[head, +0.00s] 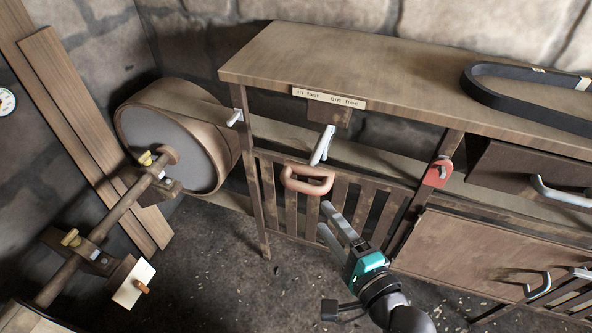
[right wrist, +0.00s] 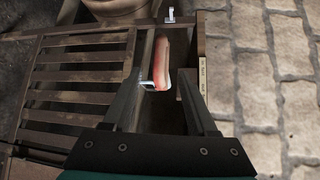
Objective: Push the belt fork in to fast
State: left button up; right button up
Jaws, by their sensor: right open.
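The pink, loop-shaped handle (head: 307,180), apparently the belt fork's, sticks out over the slatted gate. It is below the label plate (head: 329,97) reading "in fast" and "out free". A grey metal piece (head: 322,146) stands just behind it. My right gripper (head: 324,217) is open and empty, in front of and a little below the handle, seemingly apart from it. In the right wrist view the handle (right wrist: 162,66) appears between the open fingers (right wrist: 160,80), beyond their tips. How the handle joins the fork is hidden. My left gripper is out of view.
A wooden bench (head: 290,55) runs above the slatted gate (head: 340,200). A large belt drum (head: 180,130) on a shaft stands at left. A red lever piece (head: 438,172) is on the post to the right. A black belt (head: 500,97) lies on the bench top.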

aim_at(305, 192)
jog(key=b+x, duration=0.1)
jog(key=x, duration=1.1)
jog(key=shift+w+a+b, duration=0.15)
jog(key=shift+w+b, duration=0.15)
jog(key=shift+b, duration=0.1)
jog(key=shift+x, duration=0.8)
jog(key=shift+c, duration=0.3)
